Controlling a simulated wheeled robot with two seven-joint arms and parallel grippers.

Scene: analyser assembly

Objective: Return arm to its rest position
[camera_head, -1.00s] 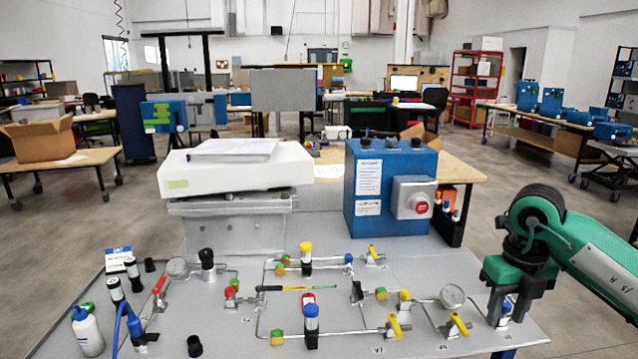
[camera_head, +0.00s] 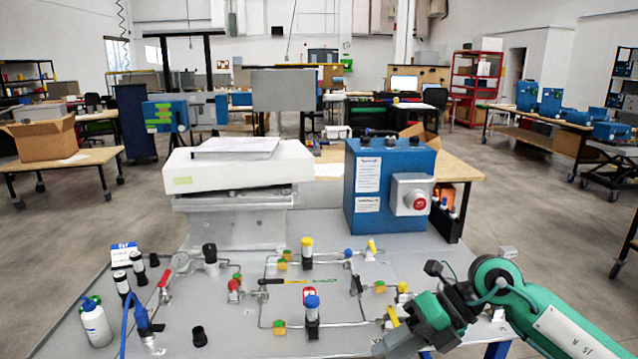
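My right arm (camera_head: 565,325), green and dark grey, comes in from the lower right. Its wrist is bent over the front right of the grey panel (camera_head: 230,325). The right gripper (camera_head: 392,346) points down and left at the bottom edge, beside a yellow-handled valve (camera_head: 391,316). Its fingertips are too unclear to show whether it is open or shut, and I see nothing held. I cannot tell whether it touches the panel. The arm hides the round gauge and another yellow valve at the panel's right. My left arm and gripper are out of view.
Thin pipes with valves and fittings, including a blue-topped one (camera_head: 312,315), cover the panel. A white bottle (camera_head: 96,322) stands at left. A blue box with a red button (camera_head: 388,185) and a white instrument (camera_head: 238,165) stand behind.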

